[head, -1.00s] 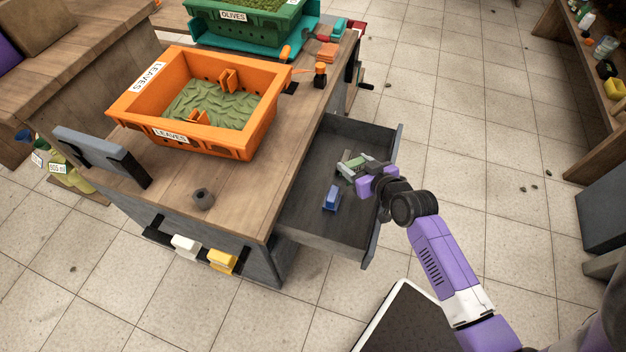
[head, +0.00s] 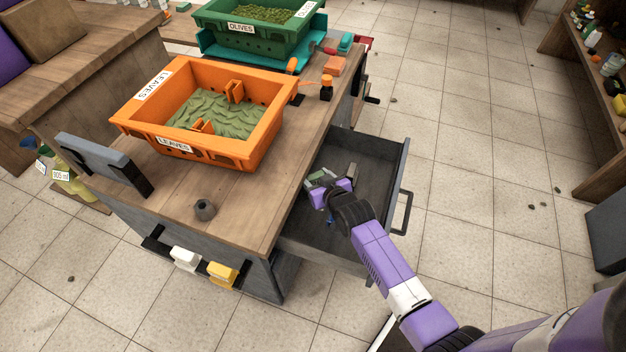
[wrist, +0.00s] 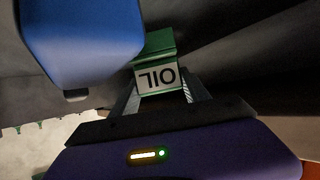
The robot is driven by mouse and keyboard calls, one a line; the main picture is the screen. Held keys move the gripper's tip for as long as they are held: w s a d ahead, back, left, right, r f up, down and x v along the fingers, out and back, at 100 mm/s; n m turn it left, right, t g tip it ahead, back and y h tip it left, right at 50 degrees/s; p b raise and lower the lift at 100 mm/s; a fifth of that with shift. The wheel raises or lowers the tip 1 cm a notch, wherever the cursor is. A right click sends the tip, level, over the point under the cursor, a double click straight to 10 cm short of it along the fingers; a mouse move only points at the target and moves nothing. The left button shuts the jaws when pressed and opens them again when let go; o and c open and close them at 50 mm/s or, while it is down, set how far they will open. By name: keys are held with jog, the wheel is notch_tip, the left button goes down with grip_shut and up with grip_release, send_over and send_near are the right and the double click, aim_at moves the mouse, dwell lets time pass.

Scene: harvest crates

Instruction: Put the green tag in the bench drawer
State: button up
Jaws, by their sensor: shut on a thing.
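The green tag (wrist: 155,45) has a pale label reading OIL, upside down in the wrist view. My gripper (wrist: 160,88) is shut on it, with a finger on each side. In the head view the green tag (head: 317,176) and my gripper (head: 325,190) are over the inside of the open bench drawer (head: 398,165). I cannot tell whether the tag touches the drawer floor. A blue tag (head: 330,221) in the drawer is mostly hidden by my arm; a blue block (wrist: 80,40) looms close at upper left in the wrist view.
The bench top (head: 235,225) holds an orange LEAVES crate (head: 185,152), a green OLIVES crate (head: 225,32) and a small dark cup (head: 205,209). White (head: 185,258) and yellow (head: 222,272) tags hang on the bench front. The drawer's right part is clear.

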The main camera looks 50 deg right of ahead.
jog(key=shift+w+a+f, duration=0.15)
jog(key=shift+w+f, duration=0.3)
jog(key=shift+f, duration=0.05)
jog(key=shift+f, duration=0.2)
jog(key=o, duration=1.4)
jog(key=shift+c, duration=0.2)
